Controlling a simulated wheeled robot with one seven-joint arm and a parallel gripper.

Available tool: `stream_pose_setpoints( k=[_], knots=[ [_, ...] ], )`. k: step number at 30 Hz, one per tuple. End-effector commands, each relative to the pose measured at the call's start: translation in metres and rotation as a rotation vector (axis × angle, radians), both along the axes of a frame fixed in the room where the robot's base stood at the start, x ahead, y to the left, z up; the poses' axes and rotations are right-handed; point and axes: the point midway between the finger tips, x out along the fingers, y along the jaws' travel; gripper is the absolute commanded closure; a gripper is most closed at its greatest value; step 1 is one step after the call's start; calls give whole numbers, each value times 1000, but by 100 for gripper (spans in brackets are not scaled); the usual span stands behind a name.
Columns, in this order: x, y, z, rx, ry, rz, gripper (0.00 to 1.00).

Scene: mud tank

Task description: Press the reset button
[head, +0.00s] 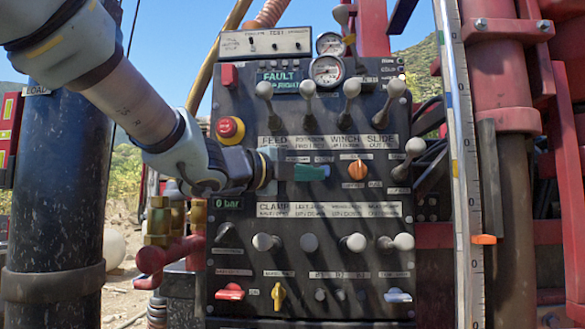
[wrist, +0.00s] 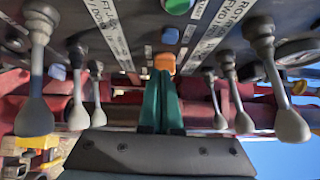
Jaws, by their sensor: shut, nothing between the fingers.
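My gripper (head: 326,172) is in front of the middle of the dark control panel, its teal fingers shut and empty, pointing right. The fingers also show in the wrist view (wrist: 163,80). No label reading "reset" is legible to me. In the wrist view a round blue button (wrist: 170,35) and a green button (wrist: 178,5) sit on the panel above the fingers. I cannot tell whether the fingers touch the panel.
A display (head: 280,78) reads "FAULT". Levers stick out above (head: 308,88) and below (head: 310,243) the gripper. A lever (head: 408,158) stands right of the orange knob. A red mushroom button (head: 230,128) on yellow is at left, near my arm.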

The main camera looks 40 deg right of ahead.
Motion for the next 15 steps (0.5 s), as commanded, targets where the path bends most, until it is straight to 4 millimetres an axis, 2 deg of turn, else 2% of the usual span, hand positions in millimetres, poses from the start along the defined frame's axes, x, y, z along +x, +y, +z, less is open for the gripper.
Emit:
stream_pose_setpoints(
  k=[2, 6, 15],
  knots=[
    [3, -15, 2, 2, 4, -2, 100],
    [20, -26, 3, 1, 2, 0, 100],
    [32, -35, 2, 0, 0, 0, 100]
  ],
)
